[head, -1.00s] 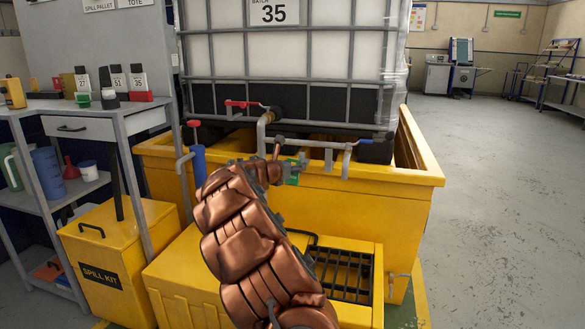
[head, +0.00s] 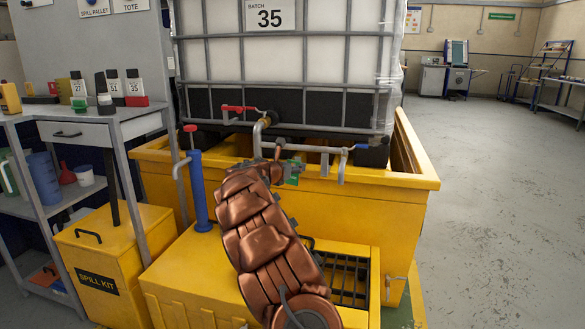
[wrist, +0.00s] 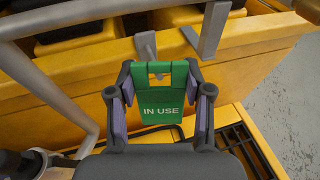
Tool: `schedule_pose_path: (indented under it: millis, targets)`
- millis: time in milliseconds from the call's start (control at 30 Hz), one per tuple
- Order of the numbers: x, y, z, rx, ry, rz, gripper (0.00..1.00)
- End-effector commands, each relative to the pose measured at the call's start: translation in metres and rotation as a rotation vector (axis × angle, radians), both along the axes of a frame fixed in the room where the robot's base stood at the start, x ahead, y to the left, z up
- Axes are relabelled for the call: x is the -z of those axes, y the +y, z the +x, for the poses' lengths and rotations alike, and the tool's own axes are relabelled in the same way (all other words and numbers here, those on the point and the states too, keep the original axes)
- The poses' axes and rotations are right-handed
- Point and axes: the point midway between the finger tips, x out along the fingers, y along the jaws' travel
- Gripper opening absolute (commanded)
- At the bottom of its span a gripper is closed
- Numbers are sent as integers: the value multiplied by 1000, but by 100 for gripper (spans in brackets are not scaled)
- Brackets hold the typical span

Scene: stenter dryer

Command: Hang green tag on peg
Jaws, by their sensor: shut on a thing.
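The green tag (wrist: 163,108), marked IN USE, is upright between the two fingers of my gripper (wrist: 158,92) in the wrist view. My gripper is shut on it, with a finger at each side edge. A slot shows in the tag's upper part. A grey peg (wrist: 146,44) hangs down right behind the tag's top edge; I cannot tell whether it passes through the slot. In the head view the tag (head: 293,174) shows as a small green patch beside my gripper (head: 281,172), below the grey rail. My arm hides part of this area.
A second grey bracket (wrist: 212,32) is close to the right of the tag. The yellow spill bund (head: 380,195) stands behind, under the caged tank (head: 290,60). A blue hand pump (head: 199,190) is left of my arm. Open floor (head: 480,190) lies right.

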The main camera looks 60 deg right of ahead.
Motion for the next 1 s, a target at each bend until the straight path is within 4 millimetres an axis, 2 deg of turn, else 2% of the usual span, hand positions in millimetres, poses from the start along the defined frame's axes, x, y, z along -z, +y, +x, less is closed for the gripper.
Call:
schedule_pose_path:
  millis: [500,1000]
  targets:
    - [4,-22,8,-1,-1,1,29]
    - [8,-27,10,-1,-1,-1,29]
